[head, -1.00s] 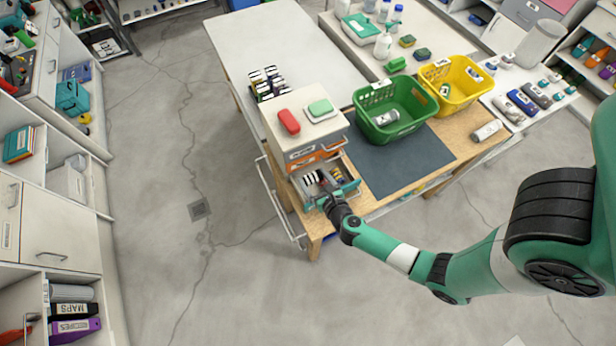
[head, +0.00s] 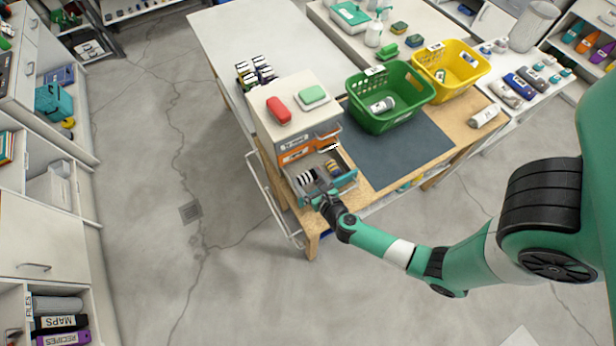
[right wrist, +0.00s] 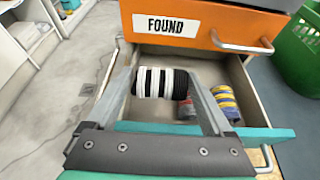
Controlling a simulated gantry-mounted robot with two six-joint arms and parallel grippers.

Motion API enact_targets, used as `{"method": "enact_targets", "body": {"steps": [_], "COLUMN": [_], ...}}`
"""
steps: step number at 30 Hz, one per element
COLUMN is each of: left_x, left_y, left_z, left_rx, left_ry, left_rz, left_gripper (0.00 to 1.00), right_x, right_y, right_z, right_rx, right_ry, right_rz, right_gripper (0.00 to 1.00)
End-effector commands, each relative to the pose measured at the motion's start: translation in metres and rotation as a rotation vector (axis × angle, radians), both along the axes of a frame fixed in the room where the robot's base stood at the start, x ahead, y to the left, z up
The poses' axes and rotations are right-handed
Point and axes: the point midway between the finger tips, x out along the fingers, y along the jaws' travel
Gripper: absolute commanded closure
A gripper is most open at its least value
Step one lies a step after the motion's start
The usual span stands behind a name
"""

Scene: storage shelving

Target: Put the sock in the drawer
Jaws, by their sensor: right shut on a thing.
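The black-and-white striped rolled sock (right wrist: 160,84) sits between the two fingers of my right gripper (right wrist: 165,88), which is shut on it. In the head view the sock (head: 306,178) and the right gripper (head: 313,187) are at the left side of the open teal-fronted drawer (head: 345,184). In the right wrist view the sock is over the inside of the drawer, behind its teal front (right wrist: 268,135). I cannot tell whether it touches the drawer floor. My left gripper is not in view.
The drawer also holds a yellow-and-blue striped roll (right wrist: 226,103) and a reddish-grey item (right wrist: 187,108). Just above is an orange drawer labelled FOUND (right wrist: 205,25), with a metal handle. A green basket (head: 390,118) and a yellow basket (head: 452,88) stand to the right.

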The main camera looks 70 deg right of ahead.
Motion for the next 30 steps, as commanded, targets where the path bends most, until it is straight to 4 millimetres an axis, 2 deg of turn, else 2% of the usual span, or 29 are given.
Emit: {"method": "enact_targets", "body": {"steps": [1,2,4,14,17,24,30], "left_x": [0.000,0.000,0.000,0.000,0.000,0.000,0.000], "left_y": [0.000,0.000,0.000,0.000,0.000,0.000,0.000], "left_z": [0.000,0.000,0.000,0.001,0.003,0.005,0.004], "left_rx": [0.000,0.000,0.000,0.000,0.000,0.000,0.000], "left_ry": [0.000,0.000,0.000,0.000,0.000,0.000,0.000], "left_rz": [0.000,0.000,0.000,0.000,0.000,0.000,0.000], "left_gripper": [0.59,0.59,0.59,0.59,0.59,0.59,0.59], "right_x": [0.000,0.000,0.000,-0.004,-0.013,-0.052,-0.072], "right_y": [0.000,0.000,0.000,0.004,0.013,0.049,0.066], "right_z": [0.000,0.000,0.000,0.002,0.008,0.029,0.040], "right_rx": [0.000,0.000,0.000,0.000,-0.001,0.000,0.001], "right_ry": [0.000,0.000,0.000,0.000,0.002,0.001,0.001], "right_rz": [0.000,0.000,0.000,0.001,0.005,0.011,0.008], "right_gripper": [0.67,0.12,0.00,0.00,0.00,0.00,0.00]}}
